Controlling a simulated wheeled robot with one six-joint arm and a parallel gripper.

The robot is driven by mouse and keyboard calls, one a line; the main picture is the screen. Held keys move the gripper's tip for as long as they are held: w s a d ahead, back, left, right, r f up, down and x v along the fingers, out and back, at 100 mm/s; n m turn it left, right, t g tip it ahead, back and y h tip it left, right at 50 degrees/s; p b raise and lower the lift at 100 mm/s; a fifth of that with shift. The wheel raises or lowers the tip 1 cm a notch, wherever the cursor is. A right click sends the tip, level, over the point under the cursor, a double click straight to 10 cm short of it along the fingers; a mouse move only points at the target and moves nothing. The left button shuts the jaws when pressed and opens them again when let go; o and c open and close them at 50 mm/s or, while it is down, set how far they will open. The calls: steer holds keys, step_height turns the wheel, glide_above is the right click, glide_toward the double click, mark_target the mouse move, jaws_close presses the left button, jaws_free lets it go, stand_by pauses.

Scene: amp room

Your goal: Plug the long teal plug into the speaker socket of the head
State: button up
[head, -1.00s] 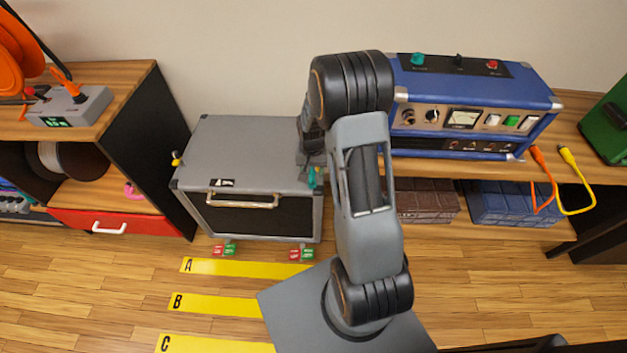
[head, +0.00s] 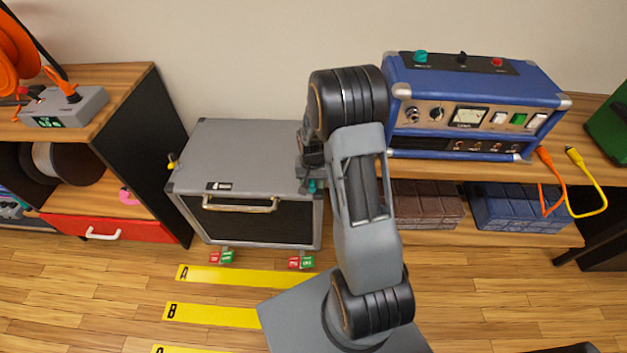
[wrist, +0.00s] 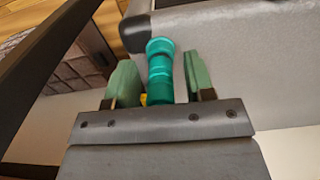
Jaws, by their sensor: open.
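The teal plug (wrist: 160,68) stands at the corner of the grey cabinet (head: 240,150). In the wrist view it lies between the two green finger pads of my gripper (wrist: 161,82), with a visible gap on the right side. My gripper is open around it. In the head view only a bit of the teal plug (head: 312,186) shows below my gripper, which my arm partly covers. The blue amp head (head: 545,88) stands on the right shelf. Its lower front panel has a row of sockets (head: 478,147); their labels are too small to read.
Orange and yellow cables (head: 588,185) hang off the right shelf edge. A yellow-tipped piece (head: 172,162) sits at the cabinet's left edge. A grey box with an orange plug (head: 75,108) is on the left shelf. Yellow floor strips (head: 240,277) lie before the cabinet.

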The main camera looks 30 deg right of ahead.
steer(key=shift+s+f, duration=0.1)
steer(key=shift+f, duration=0.1)
steer(key=shift+c, duration=0.4)
jaws_close()
stand_by(0.4)
steer(key=shift+r, duration=0.15)
steer(key=shift+r+p, duration=2.3)
steer(key=shift+r, duration=0.7)
steer(key=shift+a, duration=0.1)
